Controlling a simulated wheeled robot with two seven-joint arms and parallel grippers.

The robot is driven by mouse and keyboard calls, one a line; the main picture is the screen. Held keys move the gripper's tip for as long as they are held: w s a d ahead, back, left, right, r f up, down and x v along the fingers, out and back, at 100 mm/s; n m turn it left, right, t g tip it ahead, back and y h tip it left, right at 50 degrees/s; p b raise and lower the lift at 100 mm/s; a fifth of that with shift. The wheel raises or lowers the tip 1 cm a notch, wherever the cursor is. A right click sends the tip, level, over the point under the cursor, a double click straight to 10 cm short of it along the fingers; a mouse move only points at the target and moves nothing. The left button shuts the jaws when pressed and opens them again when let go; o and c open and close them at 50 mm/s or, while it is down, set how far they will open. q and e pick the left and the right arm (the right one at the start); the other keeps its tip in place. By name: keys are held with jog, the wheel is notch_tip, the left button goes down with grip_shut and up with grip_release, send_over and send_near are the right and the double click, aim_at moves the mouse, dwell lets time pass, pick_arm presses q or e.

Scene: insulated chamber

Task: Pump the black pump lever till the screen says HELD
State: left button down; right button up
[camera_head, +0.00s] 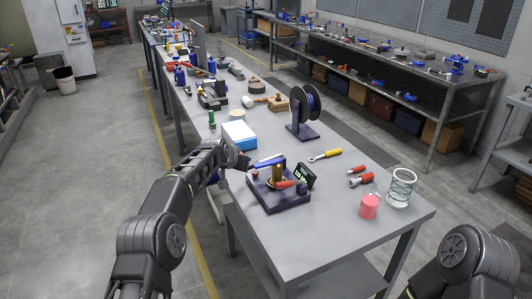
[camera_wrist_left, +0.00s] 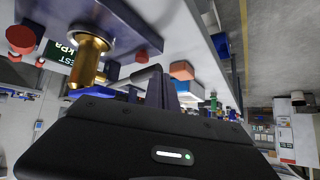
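The pump unit's dark base (camera_head: 268,200) stands on the near left of the long table. It carries a brass cylinder (camera_head: 277,174), also large in the left wrist view (camera_wrist_left: 88,58), and red knobs. A small dark screen (camera_head: 305,176) with pale lettering stands at its right; the wrist view shows "TEST" and "kPa" (camera_wrist_left: 62,52), other text unclear. My left gripper (camera_head: 262,162) is at the top left of the pump. The dark lever bar (camera_wrist_left: 134,77) runs up to the blue gripper parts in the wrist view. Whether they grip it is hidden. My right gripper is out of view.
A blue-and-white box (camera_head: 239,135) stands behind the pump. A cable reel (camera_head: 303,113), a yellow-handled wrench (camera_head: 325,155), red-handled tools (camera_head: 361,176), a pink cylinder (camera_head: 369,207) and a glass jar (camera_head: 401,187) stand nearby. The table's front (camera_head: 310,245) is clear.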

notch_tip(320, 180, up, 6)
jog(key=p, duration=0.5)
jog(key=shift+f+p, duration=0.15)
jog(key=shift+p, duration=0.2)
dwell(0.4)
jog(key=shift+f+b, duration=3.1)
jog(key=shift+b, duration=0.05)
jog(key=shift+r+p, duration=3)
